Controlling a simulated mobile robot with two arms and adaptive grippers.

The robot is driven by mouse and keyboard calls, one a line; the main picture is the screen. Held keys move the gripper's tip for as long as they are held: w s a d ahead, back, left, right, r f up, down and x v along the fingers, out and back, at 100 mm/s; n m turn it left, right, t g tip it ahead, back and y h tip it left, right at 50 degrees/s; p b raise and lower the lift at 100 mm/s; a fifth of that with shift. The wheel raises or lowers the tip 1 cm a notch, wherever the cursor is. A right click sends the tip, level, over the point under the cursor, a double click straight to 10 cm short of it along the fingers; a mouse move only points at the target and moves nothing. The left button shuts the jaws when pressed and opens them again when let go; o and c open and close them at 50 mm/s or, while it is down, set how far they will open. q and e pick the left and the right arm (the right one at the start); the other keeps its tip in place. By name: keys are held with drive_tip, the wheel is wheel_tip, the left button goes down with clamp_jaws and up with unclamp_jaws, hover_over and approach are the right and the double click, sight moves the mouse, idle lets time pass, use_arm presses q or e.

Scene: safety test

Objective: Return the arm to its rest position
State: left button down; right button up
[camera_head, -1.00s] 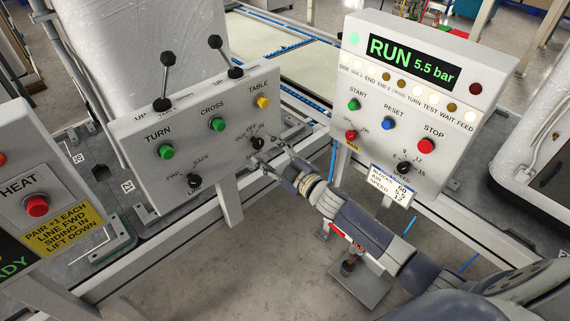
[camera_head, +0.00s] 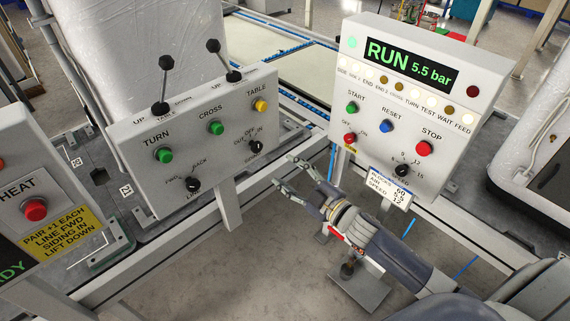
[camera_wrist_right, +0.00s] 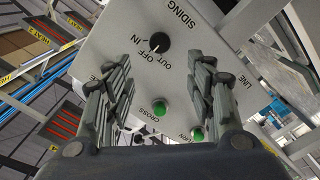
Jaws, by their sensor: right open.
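My right gripper (camera_head: 284,174) is open and empty in the head view. It hangs in the air in front of and below the right end of the left control box (camera_head: 150,130), apart from it. In the right wrist view the two open fingers (camera_wrist_right: 168,95) frame the box face. That face carries the black siding knob (camera_wrist_right: 159,42) and the green CROSS button (camera_wrist_right: 159,109). The same siding knob shows in the head view (camera_head: 256,146). My right arm (camera_head: 380,245) reaches in from the lower right. My left gripper is not in view.
The right control box (camera_head: 425,90) reads RUN 5.5 bar and stands close beside my right arm. A label card (camera_head: 390,188) hangs under it. Two levers (camera_head: 165,85) rise from the left box. The HEAT panel (camera_head: 35,180) is at far left. Grey floor (camera_head: 225,270) lies open below.

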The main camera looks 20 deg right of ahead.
drive_tip(key=s+d+f+m+g+h, duration=0.2)
drive_tip(key=s+f, duration=0.2)
drive_tip(key=f, duration=0.7)
drive_tip(key=s+d+f+m+g+h, duration=0.2)
drive_tip(key=s+f, duration=0.2)
drive_tip(key=f, duration=0.6)
drive_tip(key=s+d+f+m+g+h, duration=0.1)
drive_tip(key=s+d+f+m+g, duration=0.2)
drive_tip(key=f, duration=0.8)
drive_tip(key=s+a+f+m+g+h, duration=0.1)
drive_tip(key=s+a+f+m+g, duration=0.2)
drive_tip(key=s+f, duration=1.1)
drive_tip(key=s+a+f+g, duration=0.2)
drive_tip(key=s+f+g, duration=0.1)
drive_tip(key=s, duration=0.8)
drive_tip(key=s+a+f+g, duration=0.2)
drive_tip(key=s+f+g, duration=0.1)
drive_tip(key=s, duration=0.9)
drive_tip(key=shift+s+a+m, duration=0.25)
drive_tip(key=shift+a+m, duration=0.05)
